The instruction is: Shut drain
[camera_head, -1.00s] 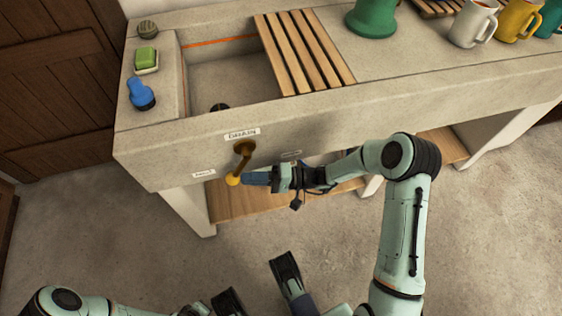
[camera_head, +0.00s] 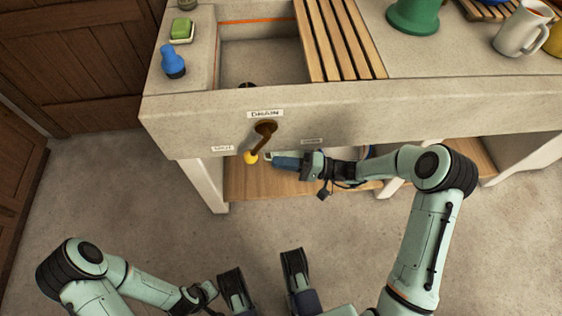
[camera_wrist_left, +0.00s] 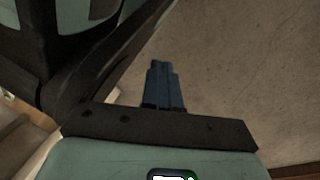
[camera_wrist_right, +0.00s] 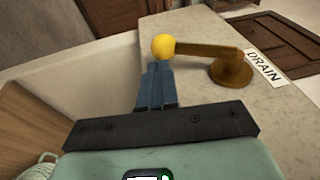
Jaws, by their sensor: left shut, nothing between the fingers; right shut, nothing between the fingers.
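The drain lever (camera_head: 262,139) is a brown arm with a yellow knob (camera_head: 251,157) on the sink's front face, under a DRAIN label (camera_head: 265,114). The lever hangs down, tilted slightly left. My right gripper (camera_head: 276,162) is shut and empty, its blue fingertips just right of the knob. In the right wrist view the knob (camera_wrist_right: 163,47) sits right at the fingertips (camera_wrist_right: 156,66); I cannot tell whether they touch. My left gripper (camera_wrist_left: 163,66) is shut and empty over bare floor in the left wrist view.
Small labels sit left (camera_head: 223,148) and right (camera_head: 311,141) of the lever, too blurred to read surely. The stone sink (camera_head: 370,110) holds a wooden slatted rack (camera_head: 340,40). A blue bottle (camera_head: 173,62) and green sponge (camera_head: 182,28) stand on its left ledge. A wooden shelf (camera_head: 240,180) lies below.

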